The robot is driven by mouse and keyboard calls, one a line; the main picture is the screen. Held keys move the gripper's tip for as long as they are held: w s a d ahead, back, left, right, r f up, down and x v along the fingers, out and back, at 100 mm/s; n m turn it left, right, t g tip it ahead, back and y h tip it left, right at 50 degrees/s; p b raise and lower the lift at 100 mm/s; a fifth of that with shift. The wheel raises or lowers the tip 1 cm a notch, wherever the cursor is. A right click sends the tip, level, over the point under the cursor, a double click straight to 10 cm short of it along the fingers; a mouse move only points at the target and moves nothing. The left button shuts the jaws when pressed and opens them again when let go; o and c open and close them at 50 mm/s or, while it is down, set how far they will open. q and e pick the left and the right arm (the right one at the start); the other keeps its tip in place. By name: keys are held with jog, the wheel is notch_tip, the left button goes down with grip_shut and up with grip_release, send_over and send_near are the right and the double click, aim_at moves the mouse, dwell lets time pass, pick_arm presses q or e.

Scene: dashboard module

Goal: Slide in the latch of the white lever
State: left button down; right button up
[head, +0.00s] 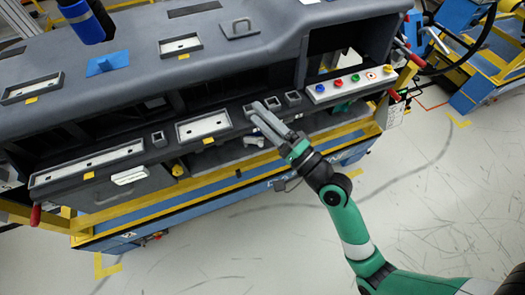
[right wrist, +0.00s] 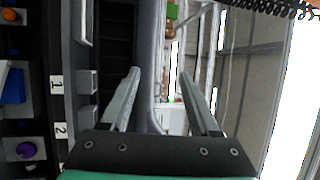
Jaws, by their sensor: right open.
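A small white lever (head: 253,140) shows below the dashboard's front edge, just under my right gripper's fingers; its latch is too small to make out. A larger white handle (head: 129,176) sits on the dark drawer front at the left. My right gripper (head: 256,112) is in front of the dashboard's lower ledge, with its fingers pointing up and left. In the right wrist view its two fingers (right wrist: 160,72) are apart, with nothing clearly held between them. My left gripper is not in view.
The grey dashboard (head: 240,20) stands on a blue and yellow frame. A panel of coloured buttons (head: 352,82) lies right of the gripper; small square sockets (head: 293,98) are close to the fingers. Open floor (head: 270,245) lies in front.

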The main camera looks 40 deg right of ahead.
aim_at(261, 146)
jog(key=s+d+f+m+g+h+b, duration=0.15)
jog(key=f+b, duration=0.35)
jog(key=f, duration=0.8)
jog(key=s+d+f+m+g+h+b, duration=0.1)
jog(key=s+d+f+b, duration=0.35)
jog(key=f, duration=0.85)
jog(key=w+b, duration=0.1)
jog(key=w, duration=0.3)
jog(key=w+b, duration=0.1)
jog(key=w, duration=0.3)
jog(key=w+b, duration=0.1)
jog(key=w, duration=0.4)
jog(key=shift+d+r+b, duration=0.2)
jog(key=shift+r+b, duration=0.1)
jog(key=shift+b, duration=0.05)
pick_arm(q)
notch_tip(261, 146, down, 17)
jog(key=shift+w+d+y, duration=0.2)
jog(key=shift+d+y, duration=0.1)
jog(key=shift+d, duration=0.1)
pick_arm(e)
jog(key=shift+c, duration=0.3)
